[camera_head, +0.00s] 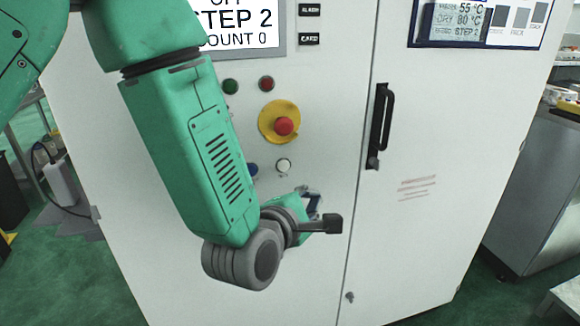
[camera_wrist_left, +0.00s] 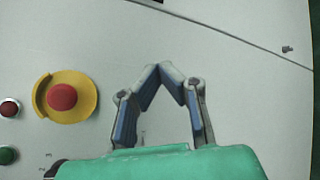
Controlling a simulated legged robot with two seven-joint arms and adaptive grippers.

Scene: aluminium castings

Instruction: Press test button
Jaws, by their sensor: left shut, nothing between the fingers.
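The white cabinet front (camera_head: 330,120) carries several buttons. A white button (camera_head: 283,165) and a partly covered blue button (camera_head: 252,169) sit below the red emergency stop (camera_head: 284,126) on its yellow plate. I cannot read which one is labelled as the test button. My left gripper (camera_head: 314,203) is in front of the cabinet, below and right of the white button, partly hidden by my wrist. In the left wrist view its fingertips (camera_wrist_left: 160,70) meet with nothing between them, right of the emergency stop (camera_wrist_left: 62,97). The white button is not visible there.
A green button (camera_head: 230,86) and a red button (camera_head: 266,83) sit above the emergency stop. A screen (camera_head: 238,25) reads STEP 2, COUNT 0. A black door handle (camera_head: 381,125) stands out at right. A grey metal counter (camera_head: 535,170) is far right.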

